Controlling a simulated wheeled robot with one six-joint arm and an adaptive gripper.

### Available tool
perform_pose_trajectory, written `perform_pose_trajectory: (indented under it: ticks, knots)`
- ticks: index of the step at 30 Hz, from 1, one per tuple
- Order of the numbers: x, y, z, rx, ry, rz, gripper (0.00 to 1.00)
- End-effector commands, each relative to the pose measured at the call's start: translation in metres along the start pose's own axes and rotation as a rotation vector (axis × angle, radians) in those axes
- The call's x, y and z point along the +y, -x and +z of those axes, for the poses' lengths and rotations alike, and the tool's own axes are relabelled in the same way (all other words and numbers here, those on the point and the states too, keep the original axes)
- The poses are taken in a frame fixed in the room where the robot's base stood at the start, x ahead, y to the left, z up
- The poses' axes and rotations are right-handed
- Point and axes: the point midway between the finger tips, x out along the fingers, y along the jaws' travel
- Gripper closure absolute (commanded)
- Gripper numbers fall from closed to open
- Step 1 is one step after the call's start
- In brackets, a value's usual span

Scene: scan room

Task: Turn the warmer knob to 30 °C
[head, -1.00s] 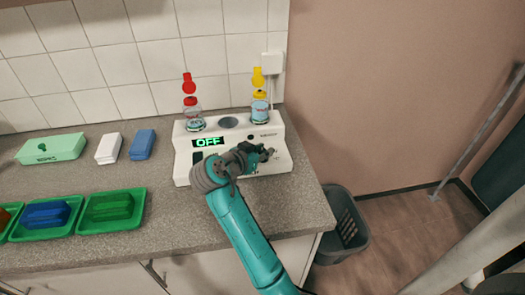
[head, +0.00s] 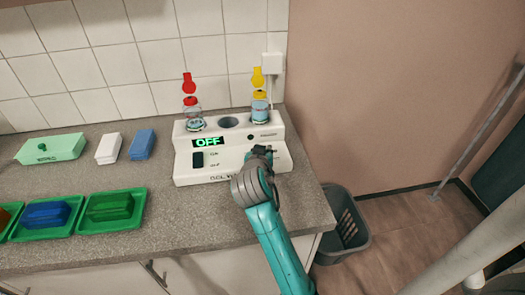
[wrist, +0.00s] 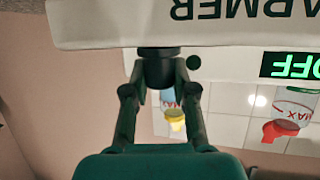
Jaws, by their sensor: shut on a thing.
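The white warmer (head: 205,175) stands on the counter against the tiled wall. Its green display (head: 207,142) reads OFF. My gripper (head: 262,153) is at the right part of its front and hides the knob in the head view. In the wrist view, which is upside down, my gripper (wrist: 160,92) has its two fingers on either side of the dark knob (wrist: 160,68) and is shut on it. The display (wrist: 292,65) is partly in the wrist view and also reads OFF. The knob's pointer and any temperature marks at it cannot be made out.
A red-topped bottle (head: 193,116) and a yellow-topped bottle (head: 260,106) sit in the warmer's top, with an empty well (head: 229,122) between them. Green trays (head: 139,222) and boxes lie left. A grey bin (head: 350,247) stands on the floor right of the counter.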

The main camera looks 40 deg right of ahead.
Motion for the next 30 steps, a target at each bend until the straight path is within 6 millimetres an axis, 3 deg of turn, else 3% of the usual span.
perform_pose_trajectory:
  ticks: [15, 30]
  knots:
    - [0.0020, -0.0008, -0.0004, 0.000, 0.156, -0.378, 1.00]
    - [0.0003, -0.0006, 0.0001, -0.001, 0.214, -0.514, 1.00]
